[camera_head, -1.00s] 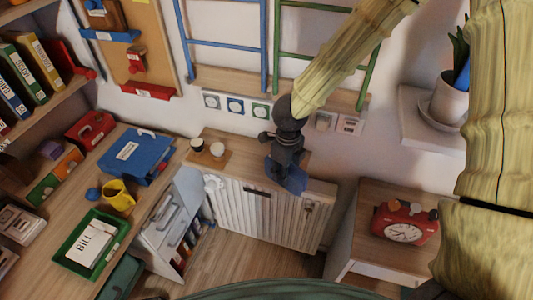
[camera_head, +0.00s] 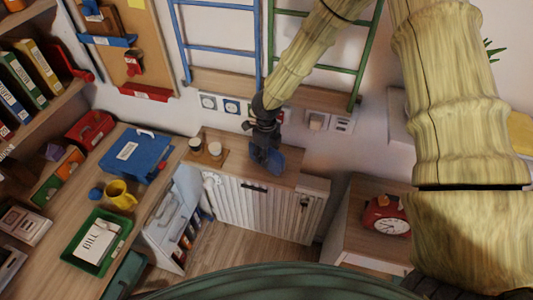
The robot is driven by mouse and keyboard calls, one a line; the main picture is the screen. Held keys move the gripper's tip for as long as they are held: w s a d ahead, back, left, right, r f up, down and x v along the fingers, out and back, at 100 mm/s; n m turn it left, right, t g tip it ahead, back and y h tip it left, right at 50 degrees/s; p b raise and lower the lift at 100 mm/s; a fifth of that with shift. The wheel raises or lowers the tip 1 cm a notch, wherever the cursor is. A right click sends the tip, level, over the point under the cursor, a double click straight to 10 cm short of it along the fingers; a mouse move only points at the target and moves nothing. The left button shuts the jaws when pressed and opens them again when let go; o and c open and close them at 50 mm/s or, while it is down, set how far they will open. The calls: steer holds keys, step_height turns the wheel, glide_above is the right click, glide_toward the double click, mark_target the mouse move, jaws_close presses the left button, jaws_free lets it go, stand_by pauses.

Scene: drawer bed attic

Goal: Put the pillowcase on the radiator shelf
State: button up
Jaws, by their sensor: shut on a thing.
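The pillowcase (camera_head: 277,164) is a small dark blue cloth. My gripper (camera_head: 264,153) is shut on it, and the dark fingers hide part of it. The radiator shelf (camera_head: 291,170) is the wooden board on top of the white radiator, against the back wall. I cannot tell whether the pillowcase touches the wood.
Two cups (camera_head: 214,150) stand on a small brown mat at the shelf's left end. A nightstand with a red alarm clock (camera_head: 386,215) is at the right. A green ladder (camera_head: 358,85) rises behind my arm.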

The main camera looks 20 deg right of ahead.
steer(key=shift+f, duration=0.2)
steer(key=shift+f, duration=0.1)
steer(key=o, duration=1.1)
step_height(320, 180, up, 12)
steer(key=b, duration=0.3)
steer(key=shift+b, duration=0.3)
